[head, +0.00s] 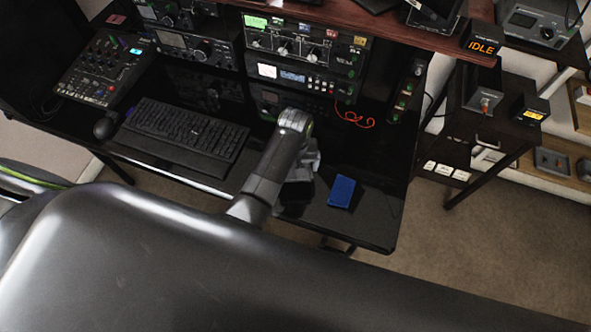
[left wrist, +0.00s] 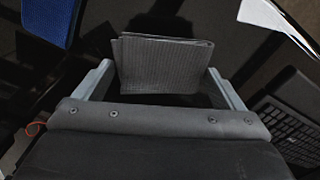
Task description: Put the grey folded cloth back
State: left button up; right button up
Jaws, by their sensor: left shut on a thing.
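The grey folded cloth (left wrist: 165,66) is ribbed and shows in the left wrist view, upright between the two fingers of my left gripper (left wrist: 158,80). The gripper is shut on it, with one finger at each side. In the head view my left gripper (head: 306,160) is over the front part of the black desk (head: 375,215), left of a blue folded piece (head: 342,191). My forearm partly hides the gripper there. The gap between the cloth and the desk cannot be judged. My right gripper is not in view.
A black keyboard (head: 185,135) lies left of my arm, with a mouse (head: 104,129) and a mixer (head: 105,68) farther left. Stacked radio units (head: 305,45) stand at the back. The desk right of the blue piece is clear. A red cable (head: 355,117) hangs behind.

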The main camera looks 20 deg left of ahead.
aim_at(295, 166)
pick_arm(q)
notch_tip(295, 166, down, 3)
jog(key=shift+f, duration=0.1)
jog(key=shift+w+f, duration=0.1)
jog(key=shift+f, duration=0.5)
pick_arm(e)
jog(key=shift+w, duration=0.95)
pick_arm(q)
jog(key=shift+f, duration=0.1)
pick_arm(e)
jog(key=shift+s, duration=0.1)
pick_arm(q)
jog(key=o, duration=0.6)
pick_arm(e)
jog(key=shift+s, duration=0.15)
pick_arm(q)
notch_tip(295, 166, up, 12)
jog(key=shift+r, duration=0.15)
